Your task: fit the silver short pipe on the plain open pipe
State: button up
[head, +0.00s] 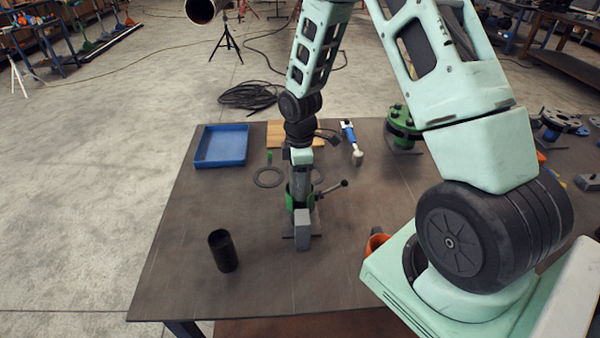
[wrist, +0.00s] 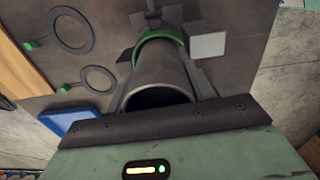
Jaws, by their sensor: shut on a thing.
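My gripper (head: 301,168) points straight down over the middle of the table and is shut on the silver short pipe (head: 300,188). In the wrist view the silver short pipe (wrist: 160,75) has its dark open end towards the camera, with a finger on either side. Its far end meets a green ring (wrist: 163,38) on a grey fixture. This fixture (head: 303,232), with a handle at its right, stands on the table. I cannot tell whether the pipe is seated or only lined up there. The plain open pipe is not clearly told apart at the fixture.
A black tube (head: 222,251) stands upright at the front left of the table. A blue tray (head: 221,147), a flat ring (head: 268,177), a blue-handled tool (head: 350,140) and a green flanged part (head: 402,128) lie further back. An orange object (head: 376,241) is near my base.

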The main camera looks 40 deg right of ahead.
jog(key=shift+f, duration=0.1)
dwell(0.3)
jog(key=o, duration=1.3)
notch_tip(320, 180, up, 26)
jog(key=p, duration=0.5)
